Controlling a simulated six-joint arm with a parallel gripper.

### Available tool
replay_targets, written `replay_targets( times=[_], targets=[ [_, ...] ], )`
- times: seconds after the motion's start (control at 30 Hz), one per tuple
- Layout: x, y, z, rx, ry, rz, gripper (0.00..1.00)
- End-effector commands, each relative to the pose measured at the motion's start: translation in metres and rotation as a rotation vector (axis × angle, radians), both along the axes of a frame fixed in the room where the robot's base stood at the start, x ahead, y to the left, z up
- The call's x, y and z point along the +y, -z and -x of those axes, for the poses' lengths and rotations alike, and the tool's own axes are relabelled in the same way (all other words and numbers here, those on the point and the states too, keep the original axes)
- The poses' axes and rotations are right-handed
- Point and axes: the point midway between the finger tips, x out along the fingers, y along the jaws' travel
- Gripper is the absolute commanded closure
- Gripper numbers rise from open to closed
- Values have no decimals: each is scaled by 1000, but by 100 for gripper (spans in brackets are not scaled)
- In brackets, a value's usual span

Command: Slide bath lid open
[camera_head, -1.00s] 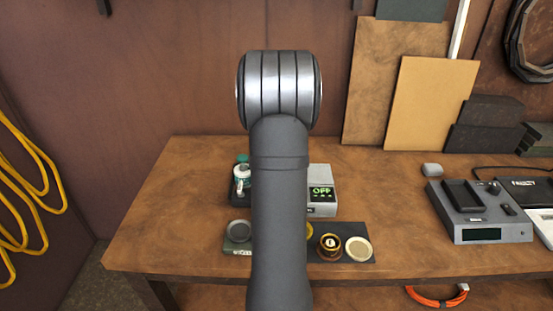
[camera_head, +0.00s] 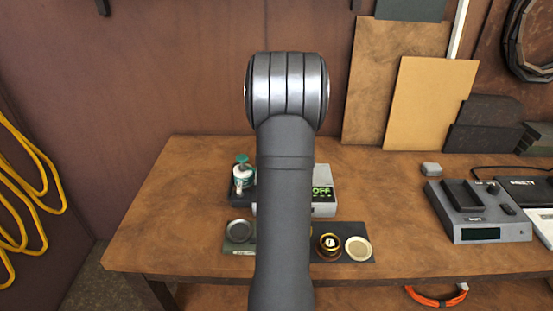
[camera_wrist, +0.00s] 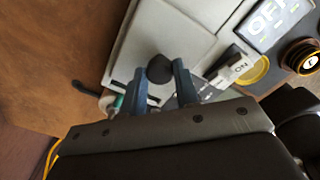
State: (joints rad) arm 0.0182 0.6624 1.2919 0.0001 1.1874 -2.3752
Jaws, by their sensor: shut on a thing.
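The bath (camera_head: 323,178) is a pale grey box on the bench with a green "OFF" display, mostly hidden behind my arm in the head view. In the wrist view its pale grey lid (camera_wrist: 158,32) fills the upper middle, with a round black knob (camera_wrist: 159,69) on it. My gripper (camera_wrist: 161,75) has its two blue-grey fingers on either side of the knob and is shut on it. My gripper is hidden in the head view.
A white and green bottle (camera_head: 242,177) stands just left of the bath. In front are a grey round dish (camera_head: 238,231), a brass jar (camera_head: 329,246) and a cream disc (camera_head: 358,249). A grey device (camera_head: 480,212) stands to the right. The bench's left part is clear.

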Motion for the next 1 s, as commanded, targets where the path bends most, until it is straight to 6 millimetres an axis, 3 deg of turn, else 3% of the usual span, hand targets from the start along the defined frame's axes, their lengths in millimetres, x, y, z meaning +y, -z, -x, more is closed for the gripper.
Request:
replay_targets(
  times=[0.1,0.3,0.63,0.67,0.77,1.0],
  targets=[
    [-33,0,0,-1,7,0,100],
    [-65,-1,0,-1,4,0,100],
    [-69,-1,0,-1,0,1,100],
    [-69,-1,0,-1,0,1,70],
    [-69,-1,0,-1,1,1,50],
    [-69,0,0,0,1,0,50]
  ],
)
